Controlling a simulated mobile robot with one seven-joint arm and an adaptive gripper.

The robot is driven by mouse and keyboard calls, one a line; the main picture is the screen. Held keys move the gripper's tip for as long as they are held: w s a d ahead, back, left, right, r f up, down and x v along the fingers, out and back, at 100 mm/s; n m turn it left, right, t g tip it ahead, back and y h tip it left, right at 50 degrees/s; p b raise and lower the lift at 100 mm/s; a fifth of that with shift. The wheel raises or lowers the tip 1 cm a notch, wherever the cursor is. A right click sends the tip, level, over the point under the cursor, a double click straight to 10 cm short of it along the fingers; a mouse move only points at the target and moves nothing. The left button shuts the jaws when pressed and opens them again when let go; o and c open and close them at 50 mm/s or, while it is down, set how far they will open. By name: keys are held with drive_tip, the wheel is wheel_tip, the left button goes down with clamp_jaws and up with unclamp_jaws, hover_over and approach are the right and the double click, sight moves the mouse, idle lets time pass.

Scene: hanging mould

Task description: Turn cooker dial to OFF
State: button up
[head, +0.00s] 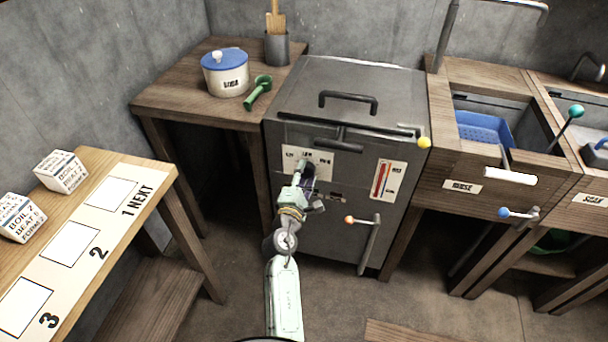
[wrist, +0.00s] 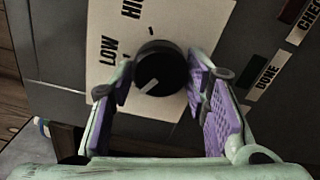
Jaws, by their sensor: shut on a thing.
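The cooker (head: 335,92) is a dark metal box with a white label plate (head: 325,158) on its front. In the wrist view the black round dial (wrist: 163,62) sits on that plate (wrist: 190,22). LOW and part of a HIGH label are readable beside it; I see no OFF label there. The dial's pale pointer mark faces the lower left of the wrist view. My gripper (head: 306,174), with purple finger pads, is at the dial and shut on it, one finger on each side.
A bar with a yellow knob (head: 424,142) crosses above. A side table (head: 180,90) with a blue-lidded pot (head: 226,75) stands left.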

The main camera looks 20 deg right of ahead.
drive_tip(key=o, duration=1.2)
drive_tip(key=shift+c, duration=0.2)
drive_tip(key=v, duration=0.7)
drive_tip(key=shift+s+a, duration=0.15)
drive_tip(key=shift+s, duration=0.1)
